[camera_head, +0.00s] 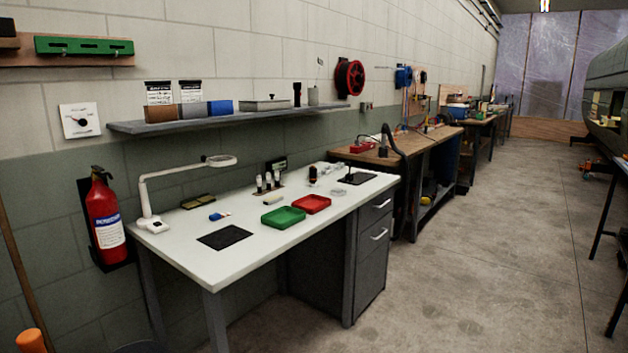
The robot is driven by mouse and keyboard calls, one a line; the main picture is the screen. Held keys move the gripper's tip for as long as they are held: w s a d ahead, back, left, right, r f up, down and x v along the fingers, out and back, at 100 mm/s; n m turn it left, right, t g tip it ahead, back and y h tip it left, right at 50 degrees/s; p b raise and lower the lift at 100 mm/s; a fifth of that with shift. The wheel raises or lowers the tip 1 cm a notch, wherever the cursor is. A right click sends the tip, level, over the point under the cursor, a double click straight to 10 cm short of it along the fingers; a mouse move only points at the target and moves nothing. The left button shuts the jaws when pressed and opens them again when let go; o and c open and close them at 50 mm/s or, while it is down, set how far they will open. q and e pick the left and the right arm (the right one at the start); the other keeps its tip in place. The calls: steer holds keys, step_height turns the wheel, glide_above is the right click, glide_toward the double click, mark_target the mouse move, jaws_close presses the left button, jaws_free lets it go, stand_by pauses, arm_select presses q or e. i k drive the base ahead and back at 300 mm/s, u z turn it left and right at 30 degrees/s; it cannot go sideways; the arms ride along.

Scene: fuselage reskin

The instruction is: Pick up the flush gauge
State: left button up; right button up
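No item can be told for certain as the flush gauge at this size. A white-topped workbench (186,250) stands ahead with several small items on it. A small blue and white item (219,216) lies on its left half. Several small dark-and-white upright pieces (268,182) stand near the back edge. A black flat plate with a thin upright part (357,178) sits at the right end. Neither of my grippers is in view.
The bench also holds a green tray (283,217), a red tray (312,204), a black mat (225,237) and a white lamp (150,200). A fire extinguisher (105,215) hangs at left. The concrete floor (480,270) on the right is open.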

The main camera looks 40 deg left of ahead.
mark_target(313, 178)
steer(key=u, duration=0.25)
steer(key=i, duration=5.15)
steer(key=u, duration=2)
